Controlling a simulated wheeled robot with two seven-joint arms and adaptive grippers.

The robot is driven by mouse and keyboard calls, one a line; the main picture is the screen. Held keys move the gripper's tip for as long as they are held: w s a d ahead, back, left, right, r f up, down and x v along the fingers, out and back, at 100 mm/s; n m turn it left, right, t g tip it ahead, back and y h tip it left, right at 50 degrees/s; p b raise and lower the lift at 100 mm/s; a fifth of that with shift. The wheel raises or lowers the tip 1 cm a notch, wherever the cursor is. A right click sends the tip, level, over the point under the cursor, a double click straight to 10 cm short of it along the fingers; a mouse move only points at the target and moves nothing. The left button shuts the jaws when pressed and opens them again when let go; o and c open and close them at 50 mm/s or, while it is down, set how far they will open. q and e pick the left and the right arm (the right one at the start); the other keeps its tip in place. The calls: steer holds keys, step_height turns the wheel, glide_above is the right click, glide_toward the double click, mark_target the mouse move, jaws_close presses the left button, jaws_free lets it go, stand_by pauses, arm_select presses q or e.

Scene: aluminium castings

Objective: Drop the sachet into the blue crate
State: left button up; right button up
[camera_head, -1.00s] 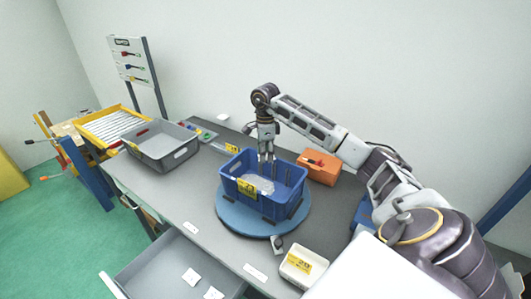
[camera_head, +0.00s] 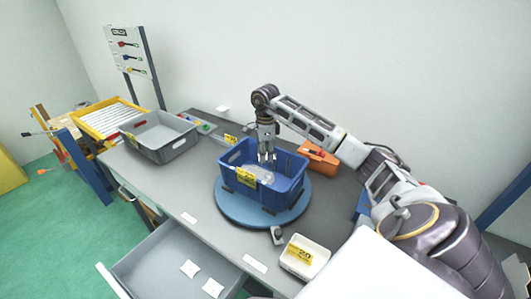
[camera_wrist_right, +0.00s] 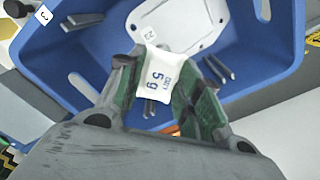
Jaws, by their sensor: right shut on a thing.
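The sachet (camera_wrist_right: 158,78), small, white and printed "DRY 5 g", is pinched between the fingertips of my right gripper (camera_wrist_right: 160,75) in the wrist view. In the head view that gripper (camera_head: 266,156) points down over the inside of the blue crate (camera_head: 285,193); the sachet is too small to make out there. The blue crate also shows in the wrist view (camera_wrist_right: 95,45), below the gripper, with a light grey-white part (camera_wrist_right: 178,25) on its floor. It stands on a round blue turntable (camera_head: 240,208). My left gripper is out of view.
An open drawer (camera_head: 150,266) at the front holds white sachets (camera_head: 190,268). A grey bin (camera_head: 160,148) stands on the left, an orange box (camera_head: 318,160) behind the crate, and a white labelled tray (camera_head: 304,258) at front right. Bench left of the turntable is mostly clear.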

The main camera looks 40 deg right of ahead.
steer(key=o, duration=0.9)
steer(key=shift+r, duration=6.05)
